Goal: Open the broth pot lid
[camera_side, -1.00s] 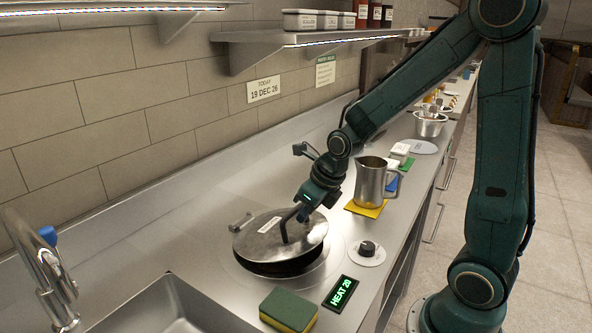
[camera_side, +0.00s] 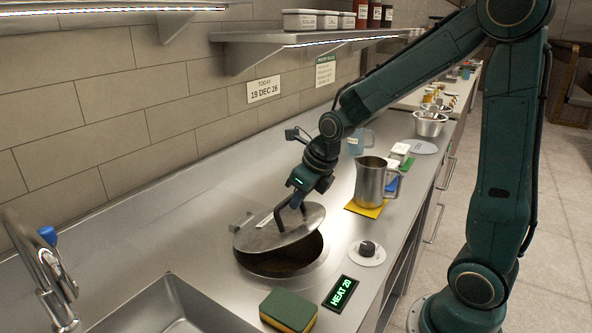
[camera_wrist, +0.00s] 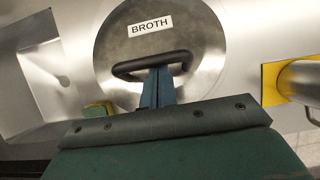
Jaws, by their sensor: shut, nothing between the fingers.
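The round metal broth pot lid (camera_side: 268,233) is raised and tilted, its front edge up and its back edge near the hinge. The wrist view shows its "BROTH" label and dark bar handle (camera_wrist: 130,69). Below it, the pot (camera_side: 290,270) is partly uncovered, with a dark inside showing at the front. My gripper (camera_side: 297,202) is at the lid's handle. Its blue fingers are shut with nothing between them and meet the handle bar in the wrist view (camera_wrist: 156,76). The exact contact is hidden there.
A metal pitcher (camera_side: 371,183) stands on a yellow mat (camera_side: 364,210) to the right of the pot. A knob (camera_side: 367,249), a "HEAT 20" display (camera_side: 341,293) and a green-topped sponge (camera_side: 288,308) are in front. The sink (camera_side: 170,305) is at lower left; a shelf (camera_side: 300,40) overhangs behind.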

